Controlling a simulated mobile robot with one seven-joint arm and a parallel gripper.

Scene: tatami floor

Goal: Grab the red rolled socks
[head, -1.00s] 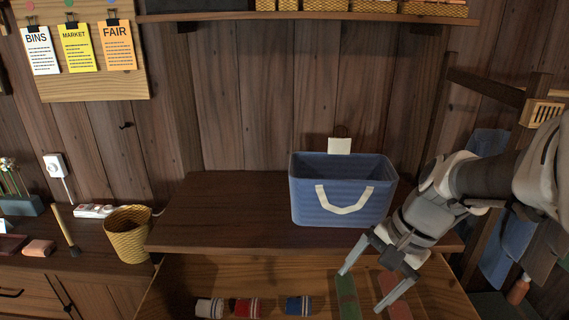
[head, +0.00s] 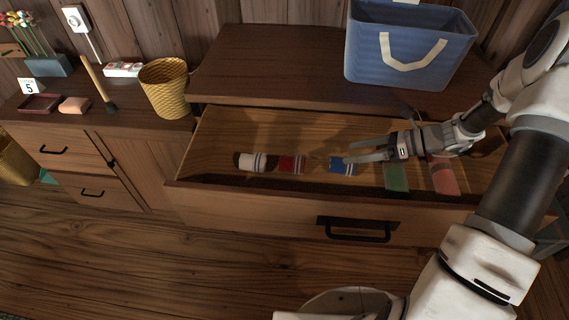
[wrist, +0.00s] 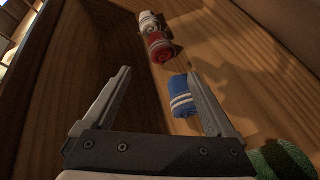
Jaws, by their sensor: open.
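The red rolled socks (head: 291,164), with white stripes, lie in the open drawer between the white rolled socks (head: 252,161) and the blue rolled socks (head: 343,166). In the wrist view the red socks (wrist: 158,46) lie beyond my fingertips, touching or very near the white socks (wrist: 148,22). My gripper (head: 366,153) is open and empty, over the drawer at the right of the blue socks, pointing left. In the wrist view the blue socks (wrist: 181,96) show beside the right finger of my gripper (wrist: 161,76), which partly covers them.
The drawer front (head: 330,212) with a black handle stands pulled out. Green socks (head: 396,176) and pink socks (head: 443,176) lie at the drawer's right. A blue basket (head: 410,50) stands on the cabinet top. A yellow woven bin (head: 165,88) stands left.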

